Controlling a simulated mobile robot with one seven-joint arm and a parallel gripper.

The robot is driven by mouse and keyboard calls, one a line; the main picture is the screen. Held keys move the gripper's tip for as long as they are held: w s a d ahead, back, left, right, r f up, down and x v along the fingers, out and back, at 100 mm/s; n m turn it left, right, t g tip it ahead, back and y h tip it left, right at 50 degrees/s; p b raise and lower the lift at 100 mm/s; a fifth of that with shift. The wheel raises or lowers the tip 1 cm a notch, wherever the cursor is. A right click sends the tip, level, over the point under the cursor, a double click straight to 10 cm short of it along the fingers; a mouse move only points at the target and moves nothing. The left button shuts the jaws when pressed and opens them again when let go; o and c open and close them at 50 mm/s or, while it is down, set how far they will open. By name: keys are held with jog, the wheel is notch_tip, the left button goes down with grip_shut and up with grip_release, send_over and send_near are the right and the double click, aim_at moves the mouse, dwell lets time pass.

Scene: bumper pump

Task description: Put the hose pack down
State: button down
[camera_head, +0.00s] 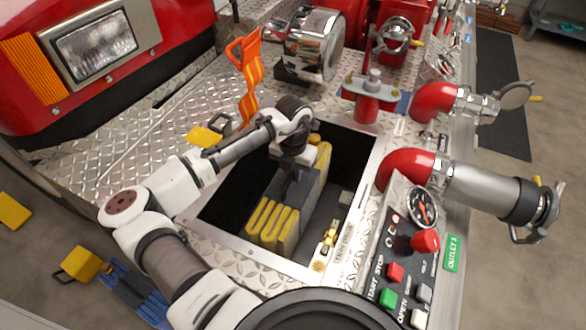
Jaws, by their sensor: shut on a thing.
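The hose pack (271,224) is a folded yellow hose with a grey cover around its middle. It sits inside the dark open well in the diamond-plate bumper (209,214). My gripper (287,190) reaches down from above and is shut on the hose pack's grey upper part. The fingertips are mostly hidden by my wrist and the pack. I cannot tell whether the pack's underside touches the well floor.
A brass fitting (326,247) lies at the well's near right. The control panel (405,265), a gauge (422,207) and red outlet pipes (405,168) stand to the right. An orange strap (249,78) rises behind the well. A yellow block (203,137) lies left of it.

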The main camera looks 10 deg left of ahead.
jog(key=shift+f+b, duration=0.4)
jog(key=shift+f, duration=0.1)
jog(key=c, duration=1.4)
grip_release()
jog(key=shift+f, duration=0.1)
notch_tip(320, 180, up, 13)
jog(key=b, duration=0.1)
